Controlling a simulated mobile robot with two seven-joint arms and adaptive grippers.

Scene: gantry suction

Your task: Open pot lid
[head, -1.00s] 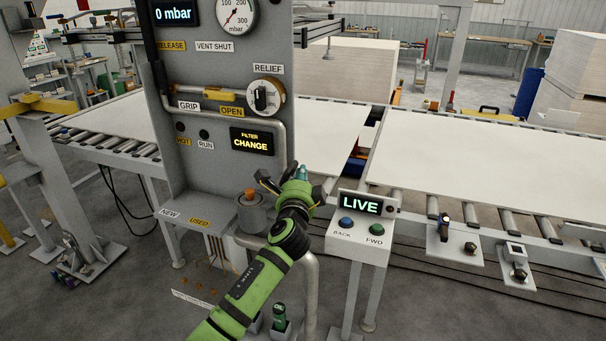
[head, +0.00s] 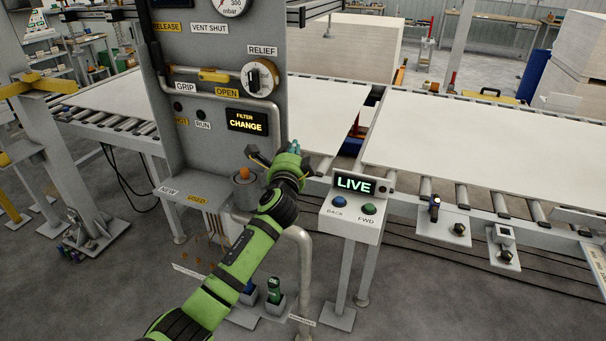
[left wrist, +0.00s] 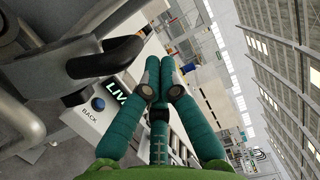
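A small grey pot (head: 246,194) stands at the right of the panel's ledge. An orange knob (head: 245,174) shows at its top. My left gripper (head: 294,147) is just right of and above the pot in the head view, apart from the knob. Its teal fingers converge in the left wrist view (left wrist: 160,76), with nothing seen between the tips. Dark handle-like pieces lie beside it, and a black handle (left wrist: 106,60) on grey metal shows left of the fingers in the wrist view. My wrist hides part of the pot's surroundings. My right gripper is not in view.
The grey panel (head: 215,130) rises behind the pot. A control box with a LIVE display (head: 354,186) stands close right of my wrist. A bent pipe (head: 304,255) stands below. White sheets lie on roller conveyors behind.

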